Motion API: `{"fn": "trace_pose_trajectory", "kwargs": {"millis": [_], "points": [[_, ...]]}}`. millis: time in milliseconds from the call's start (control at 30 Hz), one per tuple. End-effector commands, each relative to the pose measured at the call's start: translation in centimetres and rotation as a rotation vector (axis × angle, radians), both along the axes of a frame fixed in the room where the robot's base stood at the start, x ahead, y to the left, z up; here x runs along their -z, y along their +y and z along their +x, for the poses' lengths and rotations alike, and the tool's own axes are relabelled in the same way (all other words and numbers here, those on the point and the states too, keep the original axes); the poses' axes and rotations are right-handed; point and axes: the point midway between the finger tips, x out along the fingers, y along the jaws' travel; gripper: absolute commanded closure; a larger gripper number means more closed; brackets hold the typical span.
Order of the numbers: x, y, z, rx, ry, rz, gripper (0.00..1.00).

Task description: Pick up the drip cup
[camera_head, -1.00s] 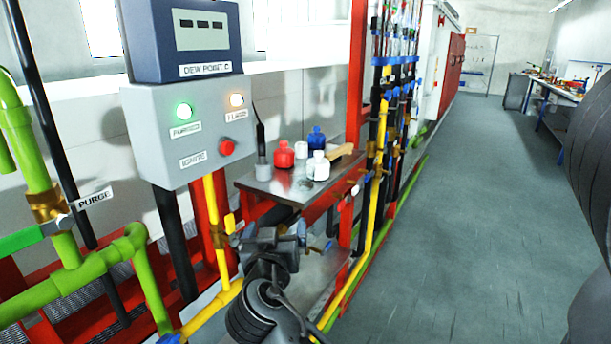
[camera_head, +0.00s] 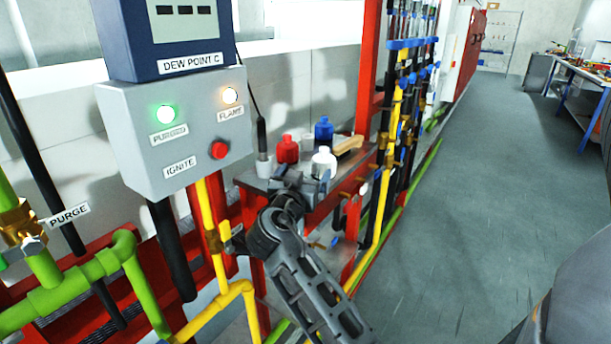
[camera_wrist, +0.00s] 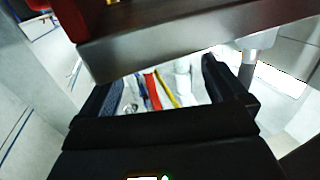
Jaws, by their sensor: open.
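Two small cups that could be the drip cup stand on the small metal shelf (camera_head: 250,182) in the head view. One is a grey cup (camera_head: 263,169) at the left end, with a dark wand rising by it. The other is a small white cup (camera_head: 306,142), partly hidden behind the bottles. I cannot tell which is the drip cup. My gripper (camera_head: 312,182) is at the shelf's front edge, covering part of it. In the wrist view my gripper (camera_wrist: 160,92) is open, with no cup between its fingers; the shelf edge (camera_wrist: 180,38) crosses above them.
Red (camera_head: 287,151), blue (camera_head: 324,131) and white (camera_head: 323,164) bottles and a wooden-handled brush (camera_head: 348,146) crowd the shelf. A grey control box (camera_head: 180,130) hangs to the left. Yellow pipes (camera_head: 385,195) and red posts flank the shelf. The floor (camera_head: 460,200) at right is clear.

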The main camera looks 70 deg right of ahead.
Motion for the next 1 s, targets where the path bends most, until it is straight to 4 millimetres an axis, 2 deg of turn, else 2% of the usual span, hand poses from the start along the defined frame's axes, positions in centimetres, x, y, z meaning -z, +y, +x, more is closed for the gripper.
{"fn": "trace_pose_trajectory", "kwargs": {"millis": [100, 367, 900, 1000], "points": [[-0.07, -1.03, 0.09, 0.000, -0.001, 0.000, 0.02], [0.05, -1.19, 0.12, -0.001, 0.000, -0.001, 0.02], [0.05, -1.16, 0.12, -0.001, 0.000, -0.001, 0.53], [0.04, -1.16, 0.12, -0.001, 0.000, -0.001, 0.57]]}}
